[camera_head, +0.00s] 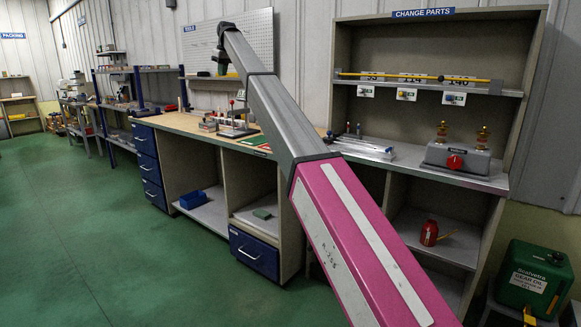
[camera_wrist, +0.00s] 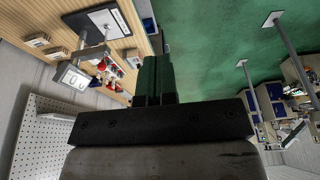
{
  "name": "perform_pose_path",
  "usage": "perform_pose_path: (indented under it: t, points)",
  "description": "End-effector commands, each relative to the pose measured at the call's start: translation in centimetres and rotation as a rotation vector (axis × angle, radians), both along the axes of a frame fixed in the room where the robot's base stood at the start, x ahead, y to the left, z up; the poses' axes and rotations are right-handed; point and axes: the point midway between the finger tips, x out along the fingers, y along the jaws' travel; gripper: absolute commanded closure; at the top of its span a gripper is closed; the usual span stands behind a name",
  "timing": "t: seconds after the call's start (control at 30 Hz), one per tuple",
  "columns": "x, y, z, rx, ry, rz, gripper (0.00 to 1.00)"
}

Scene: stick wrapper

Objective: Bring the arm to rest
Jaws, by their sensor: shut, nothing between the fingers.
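My gripper (camera_wrist: 157,75) shows at the middle of the wrist view, its two dark green fingers side by side and shut with nothing between them. In the head view my gripper (camera_head: 222,66) is small and far off, at the end of my raised grey and pink arm, in front of the grey pegboard. It is above the wooden workbench (camera_head: 185,124) and apart from it. My arm hides part of the bench and shelf unit.
The grey shelf unit (camera_head: 341,60) stands right of the bench, with a box with a red knob (camera_head: 456,161) on its counter. A green oil can (camera_head: 534,277) is at lower right. Tools and fixtures (camera_head: 237,126) stand on the bench. The green floor (camera_head: 85,220) at left is clear.

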Motion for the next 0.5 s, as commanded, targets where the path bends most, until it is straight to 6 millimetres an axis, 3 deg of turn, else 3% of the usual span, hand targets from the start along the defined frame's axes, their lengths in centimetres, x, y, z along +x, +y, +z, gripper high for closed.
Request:
perform_pose_path:
  t: [0.27,0.5]
  points:
    - [-0.5,-2.4,-4.6,-0.005,0.012,-0.036,1.0]
    - [-1.4,-5.9,-11.2,-0.012,0.03,-0.09,1.0]
